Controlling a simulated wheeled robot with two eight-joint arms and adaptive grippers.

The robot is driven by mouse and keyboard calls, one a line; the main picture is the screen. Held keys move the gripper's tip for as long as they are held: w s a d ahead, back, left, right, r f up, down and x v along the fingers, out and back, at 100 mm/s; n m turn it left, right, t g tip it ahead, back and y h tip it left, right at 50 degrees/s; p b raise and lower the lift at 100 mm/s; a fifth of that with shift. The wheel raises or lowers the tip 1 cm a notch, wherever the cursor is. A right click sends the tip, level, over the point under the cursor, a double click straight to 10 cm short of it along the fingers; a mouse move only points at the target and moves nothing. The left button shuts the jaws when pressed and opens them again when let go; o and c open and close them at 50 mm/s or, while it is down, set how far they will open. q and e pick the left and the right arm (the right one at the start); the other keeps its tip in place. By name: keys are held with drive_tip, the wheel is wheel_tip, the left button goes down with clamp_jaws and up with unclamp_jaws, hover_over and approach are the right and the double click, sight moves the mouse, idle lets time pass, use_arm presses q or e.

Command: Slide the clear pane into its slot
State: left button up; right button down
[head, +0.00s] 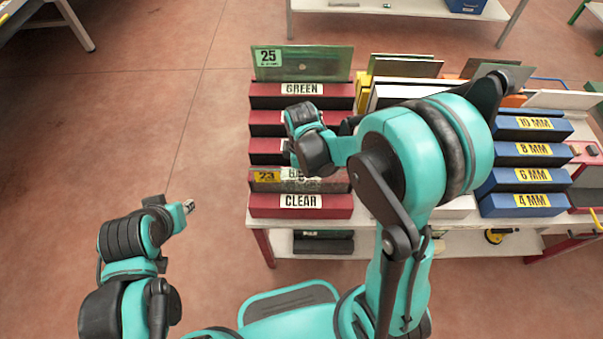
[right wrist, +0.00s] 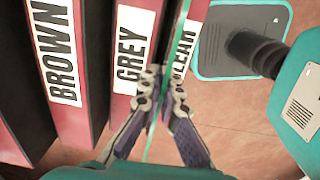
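The clear pane (head: 325,184) carries a yellow 23 tag and stands just behind the CLEAR step (head: 300,206) of the red rack in the head view. In the right wrist view the pane (right wrist: 183,22) shows edge-on as a thin green line between the GREY and CLEAR labels. My right gripper (right wrist: 162,84) is shut on its edge, one finger on each side. In the head view my right wrist hides the fingers and part of the pane. I cannot tell how deep the pane's lower edge sits in the slot. My left gripper (head: 188,206) is away to the left, above the floor.
A green pane (head: 302,62) tagged 25 stands behind the GREEN step at the rack's far end. Blue millimetre-marked racks (head: 522,200) stand on the right, with more panes behind. My right arm covers the table's middle. Floor left of the table is clear.

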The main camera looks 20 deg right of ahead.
drive_tip(key=shift+f, duration=0.3)
drive_tip(key=c, duration=1.6)
unclamp_jaws()
drive_tip(key=shift+c, duration=0.2)
wheel_tip(320, 180, up, 12)
drive_tip(key=shift+s, duration=0.15)
drive_tip(key=s+d+r+m+t, duration=0.1)
drive_tip(key=s+d+m+t, duration=0.1)
drive_tip(key=s+m, duration=0.3)
drive_tip(key=s+d+r+m+t+b, duration=0.1)
drive_tip(key=s+m+t, duration=0.3)
drive_tip(key=m, duration=0.5)
drive_tip(key=shift+s+d+r+m+t, duration=0.15)
drive_tip(key=shift+s+d+m+t, duration=0.25)
drive_tip(key=shift+d, duration=0.4)
